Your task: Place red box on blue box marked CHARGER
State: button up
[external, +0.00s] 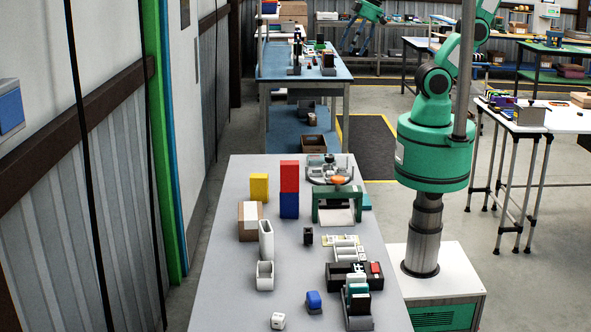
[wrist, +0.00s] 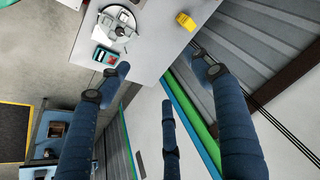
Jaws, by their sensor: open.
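A red box (external: 289,176) stands upright directly above a blue box (external: 289,206) near the far end of the grey table in the external view. Their sides line up, and the red box appears to rest on the blue one. No CHARGER marking is legible. My gripper (wrist: 156,78) shows in the wrist view with its dark blue fingers spread wide and nothing between them. It is out of frame in the external view. Neither the red box nor the blue box shows in the wrist view.
A yellow box (external: 259,187) and a brown carton (external: 249,222) stand left of the stack. A green arch (external: 338,194) and a round tray (external: 332,178) stand to the right. Another blue item (external: 313,301) lies nearer the front. The table's left front is clear.

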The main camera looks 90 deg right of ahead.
jog(key=s, duration=0.1)
jog(key=s+d+n, duration=0.1)
jog(key=s, duration=0.1)
jog(key=s+d+n, duration=0.1)
jog(key=shift+s+f+t, duration=0.1)
jog(key=shift+s+t, duration=0.2)
jog(key=shift+s, duration=0.1)
notch_tip(320, 180, down, 6)
jog(key=b, duration=0.6)
jog(key=shift+f, duration=0.15)
